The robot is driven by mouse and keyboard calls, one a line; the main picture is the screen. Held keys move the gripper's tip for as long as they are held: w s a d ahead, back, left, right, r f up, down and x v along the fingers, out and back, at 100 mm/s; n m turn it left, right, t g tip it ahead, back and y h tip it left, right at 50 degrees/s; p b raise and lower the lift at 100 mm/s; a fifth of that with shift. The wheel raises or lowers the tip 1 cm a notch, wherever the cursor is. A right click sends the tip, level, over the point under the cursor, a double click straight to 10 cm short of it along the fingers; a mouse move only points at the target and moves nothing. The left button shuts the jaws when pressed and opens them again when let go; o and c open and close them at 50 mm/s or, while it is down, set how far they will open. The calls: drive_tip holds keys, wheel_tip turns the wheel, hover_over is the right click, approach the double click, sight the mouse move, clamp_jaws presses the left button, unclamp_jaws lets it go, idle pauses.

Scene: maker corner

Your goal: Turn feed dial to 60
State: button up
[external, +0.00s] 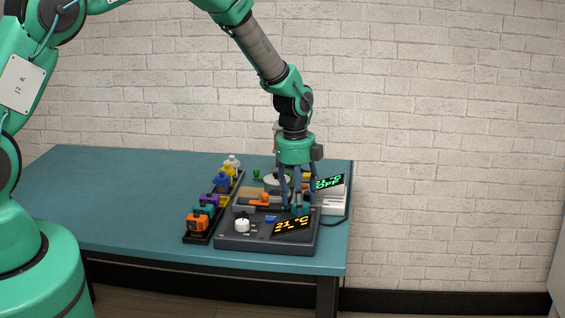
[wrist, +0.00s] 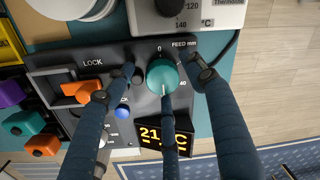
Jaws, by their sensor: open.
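The feed dial (wrist: 163,76) is a round teal knob on a dark grey control panel (external: 228,240), beside a "FEED mm" label. In the wrist view a 0 shows above it and a 40 to its right. A pale line shows at its lower edge; a finger partly covers that side, so I cannot read the setting. My three-fingered gripper (wrist: 163,90) is open, with its dark blue fingers around the dial. I cannot tell whether they touch it. In the external view my gripper (external: 297,204) is over the panel's right back part, largely hiding the dial.
An orange LOCK lever (wrist: 82,92), a blue button (wrist: 122,112) and a lit yellow display (external: 293,226) share the panel. A white knob (external: 242,225) is at its front left. A rack of coloured pieces (external: 197,238) stands left, a white thermal unit (external: 335,204) behind. The table's left is clear.

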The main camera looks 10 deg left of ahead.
wheel_tip(320, 180, up, 12)
drive_tip(key=shift+s+a, duration=0.25)
drive_tip(key=shift+a, duration=0.1)
drive_tip(key=shift+f, duration=0.1)
idle(0.4)
